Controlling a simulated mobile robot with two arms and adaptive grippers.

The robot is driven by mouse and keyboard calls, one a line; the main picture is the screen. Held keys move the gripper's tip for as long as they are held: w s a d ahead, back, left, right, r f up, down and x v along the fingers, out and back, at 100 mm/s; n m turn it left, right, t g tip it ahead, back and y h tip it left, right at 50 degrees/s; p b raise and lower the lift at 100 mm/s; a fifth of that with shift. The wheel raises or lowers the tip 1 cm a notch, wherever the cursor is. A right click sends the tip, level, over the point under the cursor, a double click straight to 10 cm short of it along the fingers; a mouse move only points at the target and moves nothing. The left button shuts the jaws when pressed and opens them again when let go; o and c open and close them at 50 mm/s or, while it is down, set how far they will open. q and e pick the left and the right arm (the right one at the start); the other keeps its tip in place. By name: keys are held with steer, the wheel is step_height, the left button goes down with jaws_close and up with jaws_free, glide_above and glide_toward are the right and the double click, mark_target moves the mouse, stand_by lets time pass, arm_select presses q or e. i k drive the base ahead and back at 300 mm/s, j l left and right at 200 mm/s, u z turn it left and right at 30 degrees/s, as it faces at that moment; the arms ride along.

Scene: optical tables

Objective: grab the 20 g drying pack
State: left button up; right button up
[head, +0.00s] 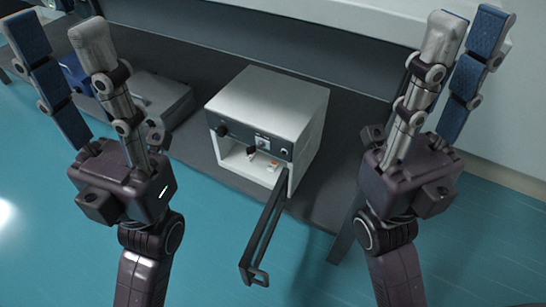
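A white box-shaped cabinet (268,100) with a dark control strip stands on the dark bench, its front compartment open. Its door (264,228) hangs swung out toward me. Small pale items sit in the opening: one (273,167) at the right with an orange-brown mark, another (251,154) further left. They are too small to read, so I cannot tell whether either is the 20 g drying pack. My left gripper (57,36) is raised left of the cabinet, open and empty. My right gripper (468,29) is raised right of it, open and empty.
A grey flat case (160,98) and a blue object (77,72) lie on the bench (205,150) at the left, partly hidden by my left gripper. The opened door juts out over the teal floor (215,235). A pale wall is at the right.

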mark_target(272, 166)
steer(key=j+z, duration=0.3)
steer(key=j, duration=0.5)
steer(key=k+j+z, duration=0.1)
steer(key=j+z, duration=0.25)
steer(key=j, duration=0.45)
steer(key=j+z, duration=0.4)
steer(key=j, duration=0.85)
